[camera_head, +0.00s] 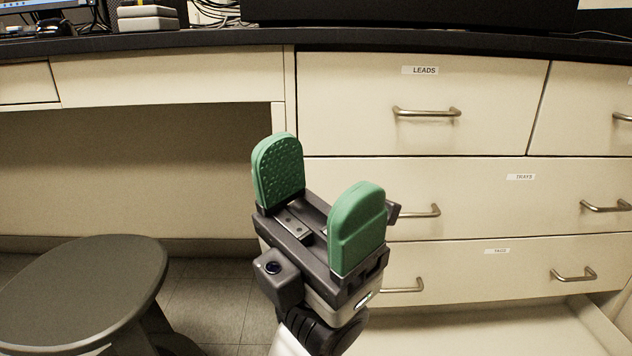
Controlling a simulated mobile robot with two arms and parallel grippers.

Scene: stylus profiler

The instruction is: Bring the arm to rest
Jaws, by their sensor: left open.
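My left gripper (317,195) stands upright in the middle of the head view, with its two green padded fingers pointing up. The fingers are wide apart with nothing between them. It is in front of the drawer cabinet and below the dark bench top, and it covers parts of the handles behind it. Only the end of this arm shows, at the bottom of the picture. My right gripper does not show.
The cream cabinet has drawers labelled LEADS (350,110) and TRAYS (470,190). At bottom right a low drawer (480,325) appears pulled out. A dark round stool (80,290) stands at left, before an open knee space. The dark bench top (230,40) holds equipment and cables.

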